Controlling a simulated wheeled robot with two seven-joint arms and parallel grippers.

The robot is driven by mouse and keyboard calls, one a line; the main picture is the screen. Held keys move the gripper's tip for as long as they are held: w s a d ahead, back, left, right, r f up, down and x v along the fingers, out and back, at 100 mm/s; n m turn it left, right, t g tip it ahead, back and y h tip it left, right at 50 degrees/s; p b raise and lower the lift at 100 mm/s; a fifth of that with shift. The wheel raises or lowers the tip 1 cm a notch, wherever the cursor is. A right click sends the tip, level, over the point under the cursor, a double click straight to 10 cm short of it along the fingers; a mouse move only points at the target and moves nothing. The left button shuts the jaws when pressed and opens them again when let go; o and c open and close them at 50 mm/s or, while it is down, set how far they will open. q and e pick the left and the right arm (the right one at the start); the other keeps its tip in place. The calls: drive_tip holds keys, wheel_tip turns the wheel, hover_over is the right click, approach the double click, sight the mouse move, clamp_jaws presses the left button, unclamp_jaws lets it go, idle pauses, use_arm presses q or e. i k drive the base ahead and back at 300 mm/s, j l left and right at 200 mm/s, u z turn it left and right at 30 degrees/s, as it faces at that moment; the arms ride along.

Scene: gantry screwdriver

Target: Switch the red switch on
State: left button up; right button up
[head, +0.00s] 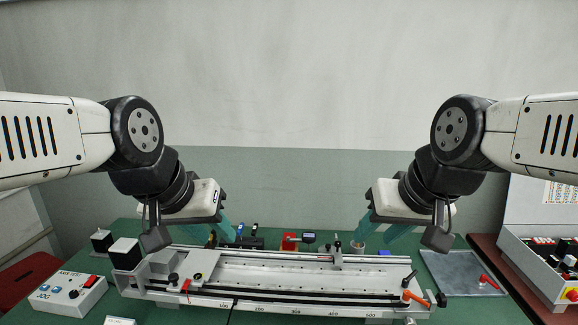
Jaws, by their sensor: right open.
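A small red switch (90,281) sits on top of a light grey control box (67,293) at the lower left of the head view. The box also has a black knob and blue buttons. Whether the switch is on or off is too small to tell. My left gripper (214,234) hangs above the back of the bench, up and to the right of the box, with its teal fingers apart. My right gripper (381,234) hangs further right with its teal fingers apart. Both look empty, and neither is near the switch.
A long metal rail gantry (280,280) spans the middle of the green table, right of the box. A red-handled tool (415,297) is at its right end. A grey plate (462,273) and an open electrical case (545,265) lie at the right. A red seat (28,285) is at far left.

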sight(92, 279)
drive_tip(key=u, duration=1.8)
drive_tip(key=i+j, duration=0.45)
drive_tip(key=i+z, duration=0.05)
drive_tip(key=i, duration=0.05)
